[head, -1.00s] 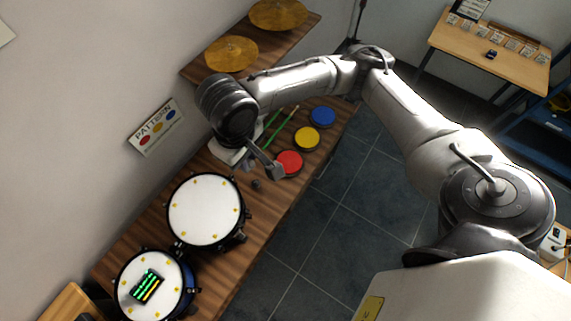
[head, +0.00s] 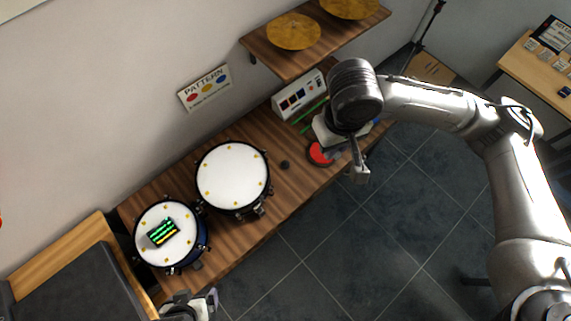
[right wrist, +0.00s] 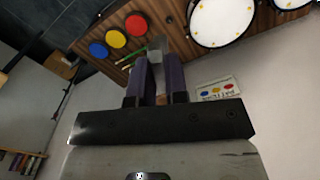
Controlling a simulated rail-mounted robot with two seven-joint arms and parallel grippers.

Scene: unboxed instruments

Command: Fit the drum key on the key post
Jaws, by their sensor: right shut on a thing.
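My right gripper (head: 335,154) is above the bench beside the red pad and partly covers it. In the right wrist view its two dark fingers (right wrist: 160,65) are shut on a grey metal piece (right wrist: 156,43), which looks like the drum key. The key is mostly hidden by the arm in the head view. A small dark knob (head: 285,164) stands on the bench between the larger drum and the red pad. It may be the key post, but it is too small to tell. Part of my left gripper (head: 190,306) shows at the bottom edge; its fingers are unclear.
A larger drum (head: 232,176) and a smaller drum (head: 166,233) with a lit device (head: 162,232) stand on the bench. The red pad (head: 318,155), green sticks (head: 308,117) and a panel (head: 298,95) are near the arm. Cymbals (head: 293,33) sit on a shelf above.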

